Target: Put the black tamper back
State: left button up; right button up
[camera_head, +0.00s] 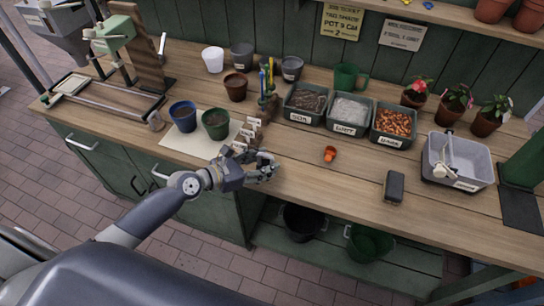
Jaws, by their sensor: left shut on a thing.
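My left gripper (266,168) is at the front edge of the wooden bench, just right of a row of small labelled cards. Its fingers are shut on a small dark thing, which looks to be the black tamper; the fingers hide most of it, so its shape and tilt are unclear. My right gripper is not in view.
A cream mat (180,141) holds a blue pot (183,117) and a green pot (215,124). Labelled bins (347,128) stand behind. Bench between is mostly clear.

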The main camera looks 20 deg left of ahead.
aim_at(265, 161)
pick_arm(q)
jog(key=w, duration=0.3)
jog(key=w+d, duration=0.1)
jog(key=w, duration=0.1)
jog(key=shift+f, duration=0.25)
jog(key=shift+w+f+b, duration=0.2)
jog(key=shift+f+b, duration=0.15)
jog(key=shift+f, duration=0.55)
jog(key=shift+w+f+b, duration=0.15)
jog(key=shift+f+b, duration=0.2)
jog(key=shift+f, duration=0.5)
jog(key=shift+s+f, duration=0.1)
jog(key=shift+f, duration=0.15)
jog(key=o, duration=0.8)
